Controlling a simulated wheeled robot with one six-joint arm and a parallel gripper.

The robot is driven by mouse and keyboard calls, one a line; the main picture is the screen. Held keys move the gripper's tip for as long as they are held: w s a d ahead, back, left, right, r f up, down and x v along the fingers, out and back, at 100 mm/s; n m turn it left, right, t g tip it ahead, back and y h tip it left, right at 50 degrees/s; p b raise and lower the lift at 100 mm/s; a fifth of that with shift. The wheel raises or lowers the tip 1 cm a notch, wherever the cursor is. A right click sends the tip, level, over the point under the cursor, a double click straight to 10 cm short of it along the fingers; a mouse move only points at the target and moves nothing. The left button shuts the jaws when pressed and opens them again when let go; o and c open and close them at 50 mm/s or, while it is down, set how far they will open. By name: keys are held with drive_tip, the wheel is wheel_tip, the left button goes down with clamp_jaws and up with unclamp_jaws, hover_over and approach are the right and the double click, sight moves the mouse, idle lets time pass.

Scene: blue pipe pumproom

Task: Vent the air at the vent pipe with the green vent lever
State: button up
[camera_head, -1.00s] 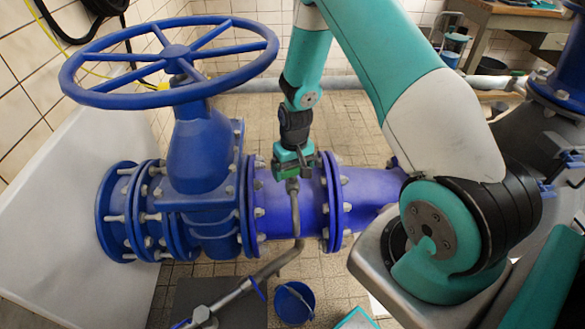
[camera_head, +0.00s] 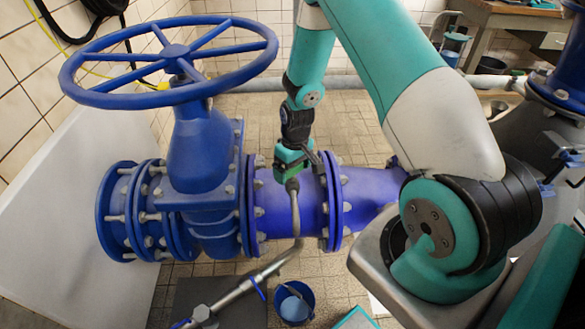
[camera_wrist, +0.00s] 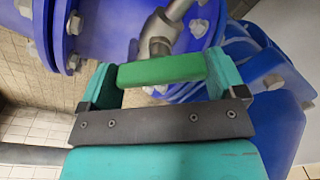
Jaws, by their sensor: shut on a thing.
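My gripper (camera_head: 293,163) is above the blue pipe (camera_head: 272,200), between two bolted flanges. In the wrist view, my gripper (camera_wrist: 160,82) is shut on the green vent lever (camera_wrist: 162,70), which lies across between its two teal fingers. The grey metal vent fitting (camera_wrist: 165,30) rises just beyond the lever. In the head view, the grey vent pipe (camera_head: 295,215) runs from just below my gripper down in front of the blue pipe and bends low to the left. The lever is mostly hidden by my gripper in the head view.
A blue bucket (camera_head: 294,302) stands on the tiled floor below the vent pipe, with something pale blue inside. A large blue handwheel (camera_head: 175,65) is at left on its valve (camera_head: 200,160). A grey metal pipe (camera_head: 235,292) crosses low in front. Tiled floor behind is clear.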

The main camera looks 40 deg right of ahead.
drive_tip(key=o, duration=0.6)
drive_tip(key=shift+o, duration=0.2)
wheel_tip(320, 180, up, 18)
drive_tip(key=d, duration=0.1)
drive_tip(key=shift+f, duration=0.25)
drive_tip(key=shift+s, duration=0.1)
